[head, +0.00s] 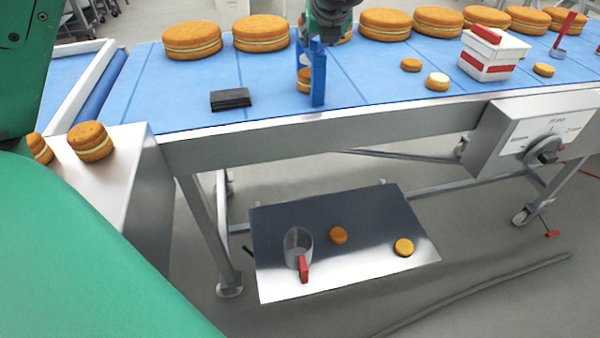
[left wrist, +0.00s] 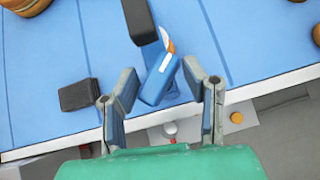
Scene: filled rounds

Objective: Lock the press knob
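A dark grey rotary knob (head: 545,149) sits on a white-faced control box (head: 505,135) on the conveyor's front right side. Its handle slants up to the right; the lettering is too small to read. My left gripper (head: 328,28) shows at the top middle, cut off by the frame, above the belt and far left of the knob. In the left wrist view my left gripper (left wrist: 162,78) has its fingers spread apart, one each side of a blue block (left wrist: 158,82) with a white label. I cannot tell contact. A blue upright thing (head: 318,78) shows under it. My right gripper is not in view.
The blue belt (head: 385,85) carries large filled rounds (head: 385,24), a black block (head: 231,98) and a red-and-white box (head: 493,55). Below, a metal shelf (head: 350,275) holds a grey cup (head: 297,243) and small rounds.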

